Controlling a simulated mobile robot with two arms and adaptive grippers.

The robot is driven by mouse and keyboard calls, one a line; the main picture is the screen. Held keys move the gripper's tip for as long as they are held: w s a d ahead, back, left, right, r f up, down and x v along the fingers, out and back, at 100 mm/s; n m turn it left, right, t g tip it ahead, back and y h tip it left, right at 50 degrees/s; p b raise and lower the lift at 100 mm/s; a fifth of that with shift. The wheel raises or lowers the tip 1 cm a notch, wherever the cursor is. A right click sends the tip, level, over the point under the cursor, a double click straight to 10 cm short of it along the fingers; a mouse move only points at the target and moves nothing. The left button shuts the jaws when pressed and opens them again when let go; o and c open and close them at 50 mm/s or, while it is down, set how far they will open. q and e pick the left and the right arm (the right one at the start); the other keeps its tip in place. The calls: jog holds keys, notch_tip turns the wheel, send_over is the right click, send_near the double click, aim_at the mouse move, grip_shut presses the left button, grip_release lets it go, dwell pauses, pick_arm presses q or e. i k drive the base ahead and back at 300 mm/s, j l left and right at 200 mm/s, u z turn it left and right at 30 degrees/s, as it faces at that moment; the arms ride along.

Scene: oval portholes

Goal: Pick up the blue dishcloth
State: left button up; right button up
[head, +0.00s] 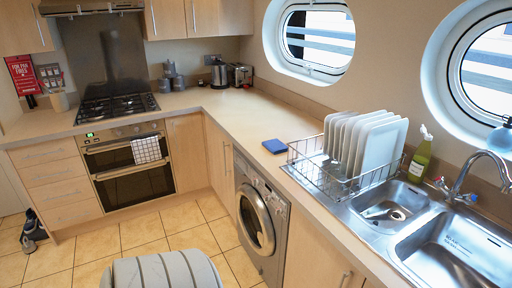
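The blue dishcloth (275,146) lies as a small, flat, folded-looking rectangle on the beige countertop (232,106). It is close to the counter's front edge, above the washing machine and just left of the wire dish rack. Nothing covers it. Neither of my grippers shows in the head view.
The wire dish rack (318,181) holds several white plates (383,146) beside the steel sink (455,250). A green bottle (420,158) stands behind the sink. The washing machine (256,222) is below the cloth. Tiled floor (187,217) is open before the cabinets.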

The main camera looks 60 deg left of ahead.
aim_at(275, 146)
jog(key=u, duration=1.85)
jog(key=z, duration=1.85)
jog(key=u, duration=1.8)
jog(key=i+j+z, duration=0.2)
jog(key=z, duration=0.25)
jog(key=i+j+z, duration=0.15)
jog(key=z, duration=0.3)
jog(key=j+z, duration=0.4)
jog(key=i+l, duration=0.05)
